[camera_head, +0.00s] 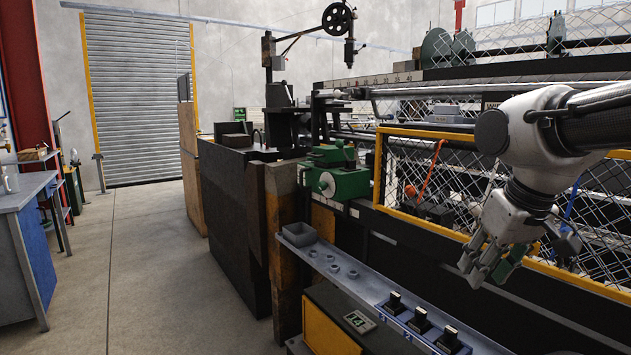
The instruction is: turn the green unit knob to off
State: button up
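A green unit (340,180) sits at the near end of the long machine, in the middle of the picture. A round, pale-faced knob (327,184) shows on its front left side; its pointer setting is too small to read. My gripper (481,262) hangs at the right, fingers down, in front of the yellow-framed mesh guard. It is well to the right of the green unit and apart from it. A small green part (511,263) shows right beside the fingers; I cannot tell whether it is touched or held. The finger gap is unclear.
A grey shelf (375,280) runs along the machine's front, with a small grey bin (299,234) and several black-handled items in a blue holder (418,331). The mesh guard (455,180) stands behind my arm. A blue workbench (30,235) is left; the floor between is clear.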

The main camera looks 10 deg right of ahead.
aim_at(321, 185)
jog(key=i+j+z, duration=0.15)
jog(key=j, duration=0.2)
jog(key=i+j+z, duration=0.1)
jog(key=j, duration=0.25)
jog(key=i+j+z, duration=0.15)
jog(key=j, duration=0.25)
